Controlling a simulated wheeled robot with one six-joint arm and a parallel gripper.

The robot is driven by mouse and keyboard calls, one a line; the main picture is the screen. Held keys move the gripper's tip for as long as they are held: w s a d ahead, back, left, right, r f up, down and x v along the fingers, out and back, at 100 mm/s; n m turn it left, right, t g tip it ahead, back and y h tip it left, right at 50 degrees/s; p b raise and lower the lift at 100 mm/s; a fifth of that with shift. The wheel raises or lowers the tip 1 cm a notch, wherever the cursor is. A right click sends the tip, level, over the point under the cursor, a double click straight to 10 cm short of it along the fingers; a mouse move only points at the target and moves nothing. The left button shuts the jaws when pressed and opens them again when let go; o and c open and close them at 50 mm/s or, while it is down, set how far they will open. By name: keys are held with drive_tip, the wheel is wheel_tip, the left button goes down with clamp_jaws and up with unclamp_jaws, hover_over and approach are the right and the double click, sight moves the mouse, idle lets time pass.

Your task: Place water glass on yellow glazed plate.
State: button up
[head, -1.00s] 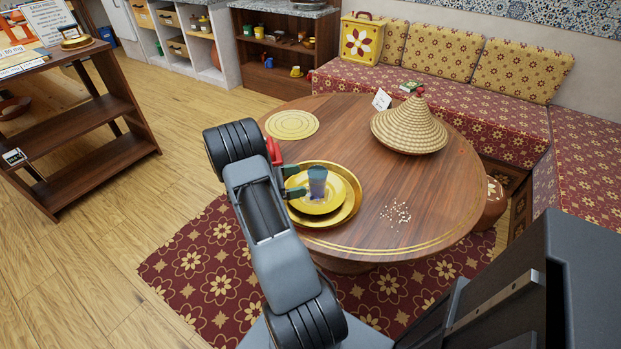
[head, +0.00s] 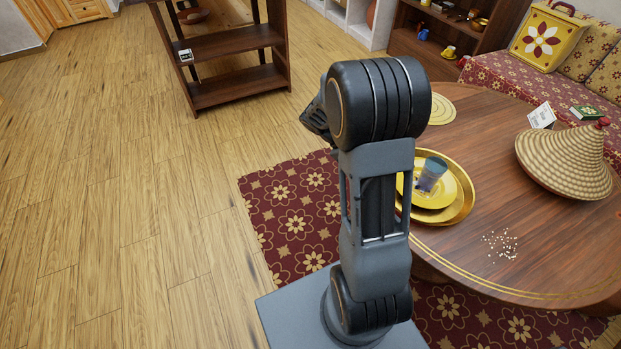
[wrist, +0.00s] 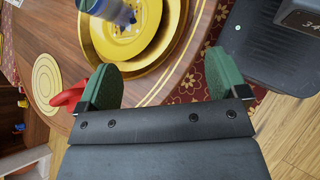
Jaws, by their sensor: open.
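The clear, bluish water glass (head: 431,174) stands on the yellow glazed plate (head: 450,194) in the head view, apart from my gripper. The plate lies on a wider gold tray (head: 467,205) near the left edge of the round table. In the wrist view the glass (wrist: 113,9) is cut off by the top edge, over the plate (wrist: 128,45). My gripper (wrist: 163,80) is open and empty, its green fingers well apart and clear of the plate. In the head view my own arm hides the fingers and part of the plate's left side.
The wooden table (head: 440,236) also holds a woven cone-shaped lid (head: 565,160), a round yellow mat (head: 438,108), a white card (head: 541,115) and scattered pale bits (head: 500,243). A dark shelf (head: 232,45) stands behind. The floor to the left is clear.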

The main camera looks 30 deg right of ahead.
drive_tip(key=s+a+r+m+t+y, duration=0.1)
drive_tip(key=a+r+m+t+y, duration=0.1)
drive_tip(key=a+t, duration=0.3)
drive_tip(key=s+a+r+m+t+y, duration=0.2)
drive_tip(key=a+r+m+t+y, duration=0.1)
drive_tip(key=a, duration=1.1)
drive_tip(key=shift+s+r+t+y, duration=0.25)
drive_tip(key=shift+r+t+y, duration=0.3)
drive_tip(key=shift+t+y, duration=0.7)
